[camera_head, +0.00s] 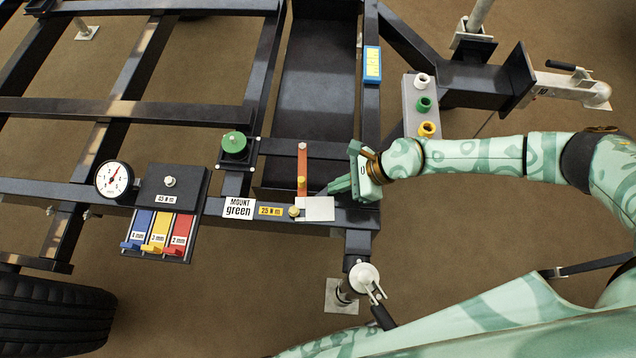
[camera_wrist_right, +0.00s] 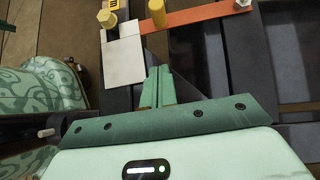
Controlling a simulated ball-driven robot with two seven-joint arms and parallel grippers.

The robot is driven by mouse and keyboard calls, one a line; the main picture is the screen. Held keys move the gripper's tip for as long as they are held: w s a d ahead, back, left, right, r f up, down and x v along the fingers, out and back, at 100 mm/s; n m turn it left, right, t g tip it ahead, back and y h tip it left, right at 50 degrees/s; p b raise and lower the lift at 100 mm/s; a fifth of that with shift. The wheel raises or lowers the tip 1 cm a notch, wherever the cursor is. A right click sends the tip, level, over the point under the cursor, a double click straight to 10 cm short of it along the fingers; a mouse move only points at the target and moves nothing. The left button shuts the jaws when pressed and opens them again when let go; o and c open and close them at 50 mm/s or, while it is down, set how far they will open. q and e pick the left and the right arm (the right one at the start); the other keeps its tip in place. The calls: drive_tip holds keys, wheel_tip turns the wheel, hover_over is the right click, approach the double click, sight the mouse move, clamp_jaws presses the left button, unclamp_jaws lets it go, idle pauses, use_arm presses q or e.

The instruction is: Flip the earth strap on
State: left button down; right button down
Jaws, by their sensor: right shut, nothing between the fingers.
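The earth strap (camera_head: 302,162) is a narrow orange-red bar on the dark frame, with a bolt at its far end and a yellow knob (camera_head: 301,182) near its near end. In the right wrist view the strap (camera_wrist_right: 205,19) runs along the top, with the yellow knob (camera_wrist_right: 156,12) upright on it. A pale square plate (camera_head: 318,208) lies by the strap's near end; whether they touch is unclear. A brass bolt (camera_head: 294,212) stands at the plate's left edge. My right gripper (camera_head: 333,189) is shut and empty, right of the knob. My left gripper is not in view.
A "MOUNT green" label (camera_head: 240,208) and a green knob (camera_head: 234,143) are to the left. Further left are a gauge (camera_head: 114,179) and a key box (camera_head: 172,184). A socket panel (camera_head: 417,105) stands behind my right arm. A jack (camera_head: 362,278) is below.

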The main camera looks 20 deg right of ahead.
drive_tip(key=shift+w+a+f, duration=0.1)
drive_tip(key=shift+w+a, duration=0.1)
drive_tip(key=shift+a, duration=0.5)
drive_tip(key=shift+w+a+f, duration=0.1)
drive_tip(key=shift+w+a, duration=0.15)
drive_tip(key=shift+a, duration=0.45)
drive_tip(key=shift+w+a, duration=0.2)
drive_tip(key=shift+a, duration=0.5)
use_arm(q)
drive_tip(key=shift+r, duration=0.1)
